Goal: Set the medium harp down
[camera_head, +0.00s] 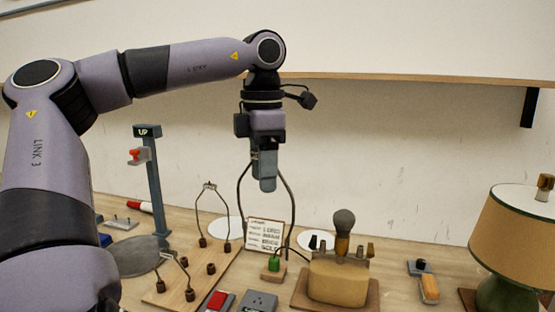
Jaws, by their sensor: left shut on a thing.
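My left gripper (264,186) points down and is shut on the medium harp (292,206), a dark wire loop. Its two legs bow out on both sides of the fingers and hang down. Its top is hidden by the gripper. My right gripper is out of view.
The lettered sign (265,235) and a green-topped block (272,267) stand right of the board. A lamp socket on a tan block (338,281) is further right. A post marked UP (152,180) rises at left, and a shaded lamp (513,230) stands at far right.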

